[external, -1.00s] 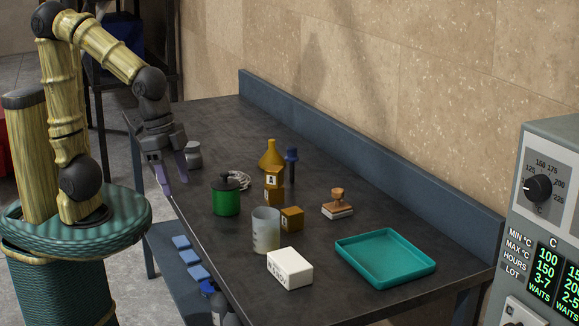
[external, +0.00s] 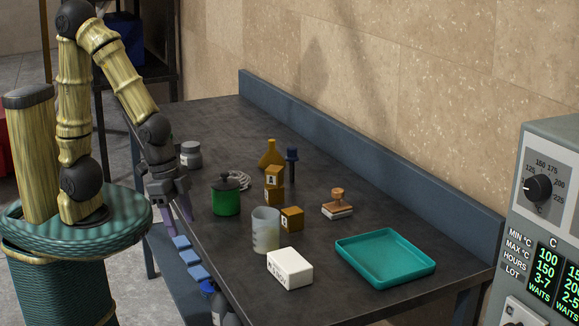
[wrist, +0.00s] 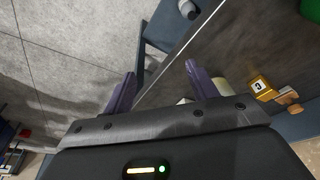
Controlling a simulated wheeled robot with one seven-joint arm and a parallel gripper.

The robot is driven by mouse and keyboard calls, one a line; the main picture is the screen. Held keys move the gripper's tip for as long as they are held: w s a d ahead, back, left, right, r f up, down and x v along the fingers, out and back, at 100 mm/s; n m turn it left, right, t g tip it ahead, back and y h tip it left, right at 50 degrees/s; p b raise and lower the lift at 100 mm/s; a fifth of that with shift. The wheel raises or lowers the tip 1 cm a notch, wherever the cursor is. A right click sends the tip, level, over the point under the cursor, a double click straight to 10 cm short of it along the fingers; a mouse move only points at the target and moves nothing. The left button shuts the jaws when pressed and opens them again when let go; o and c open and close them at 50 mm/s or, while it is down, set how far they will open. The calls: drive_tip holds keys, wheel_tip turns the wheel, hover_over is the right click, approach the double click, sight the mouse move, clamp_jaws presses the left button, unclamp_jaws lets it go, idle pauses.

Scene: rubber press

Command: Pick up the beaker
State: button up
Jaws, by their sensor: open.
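The beaker (external: 265,230) is a translucent, pale cup standing upright on the dark table, between the green jar and the white box. My gripper (external: 179,219) points down by the table's front left edge, to the left of the beaker and clear of it. Its two purple fingers are apart with nothing between them. In the wrist view my gripper (wrist: 160,70) is also open, over the table edge and floor. A pale rounded shape beside the right finger (wrist: 222,87) is probably the beaker, partly hidden.
A green lidded jar (external: 226,197), yellow blocks (external: 291,218) and a white box (external: 290,268) stand close around the beaker. A stamp (external: 337,204) and teal tray (external: 385,257) lie to the right. A grey jar (external: 190,154) stands at the far left.

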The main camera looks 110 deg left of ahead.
drive_tip(key=shift+o, duration=0.2)
idle(0.3)
drive_tip(key=o, duration=0.5)
